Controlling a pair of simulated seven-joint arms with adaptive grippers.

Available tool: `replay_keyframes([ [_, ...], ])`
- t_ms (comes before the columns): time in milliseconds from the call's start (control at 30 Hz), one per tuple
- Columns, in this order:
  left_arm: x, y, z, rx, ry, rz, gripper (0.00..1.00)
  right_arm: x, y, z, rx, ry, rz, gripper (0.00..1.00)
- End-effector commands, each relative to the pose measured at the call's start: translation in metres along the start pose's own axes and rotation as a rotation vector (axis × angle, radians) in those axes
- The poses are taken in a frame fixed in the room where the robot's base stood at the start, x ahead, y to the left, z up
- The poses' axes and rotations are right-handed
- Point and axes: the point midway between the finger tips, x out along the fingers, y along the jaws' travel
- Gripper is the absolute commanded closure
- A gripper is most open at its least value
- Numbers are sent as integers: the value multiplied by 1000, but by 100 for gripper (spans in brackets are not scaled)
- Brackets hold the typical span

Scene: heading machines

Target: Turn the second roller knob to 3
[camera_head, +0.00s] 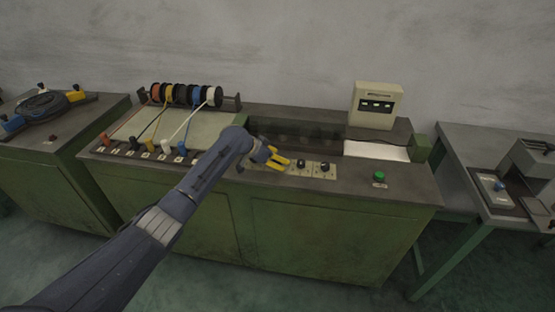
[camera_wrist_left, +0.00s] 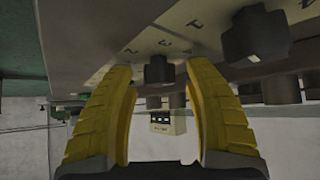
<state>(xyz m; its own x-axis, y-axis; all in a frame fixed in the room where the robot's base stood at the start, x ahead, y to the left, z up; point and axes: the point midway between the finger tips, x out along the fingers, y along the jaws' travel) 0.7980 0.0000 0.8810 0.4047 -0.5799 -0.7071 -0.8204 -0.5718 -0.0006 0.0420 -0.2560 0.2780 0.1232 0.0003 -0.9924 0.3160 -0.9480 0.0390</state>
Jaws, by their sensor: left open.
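A pale strip with dark roller knobs lies on the front of the green machine's top. In the head view, one knob (camera_head: 300,163) sits just right of my left gripper (camera_head: 279,160), and another knob (camera_head: 325,166) stands farther right. My left gripper's yellow fingers are open. In the left wrist view, a small dark knob (camera_wrist_left: 158,70) shows in the gap between the fingertips (camera_wrist_left: 160,75), with no visible grip on it. A larger knob (camera_wrist_left: 255,35) shows to the right. Pale plates with markings surround them; I cannot read the settings. My arm may hide part of the strip.
A green button (camera_head: 379,176) is to the right on the same top. Coloured spools (camera_head: 183,95) with wires stand at the back left. A cream display box (camera_head: 376,104) stands at the back right. A dark recess (camera_head: 295,132) lies behind the knobs.

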Motion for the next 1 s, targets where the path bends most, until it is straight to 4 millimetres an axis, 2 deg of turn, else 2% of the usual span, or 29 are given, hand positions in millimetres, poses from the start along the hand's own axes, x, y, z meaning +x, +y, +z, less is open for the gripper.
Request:
replay_keyframes([
  [100, 0, 0, 0, 0, 0, 0, 46, 0, 0, 0, 0, 0, 0, 56],
  [567, 0, 0, 0, 0, 0, 0, 100, 0, 0, 0, 0, -1, 0, 56],
  [1000, 0, 1, 0, -37, 1, -37, 100, 0, 0, 0, 0, -1, 0, 56],
])
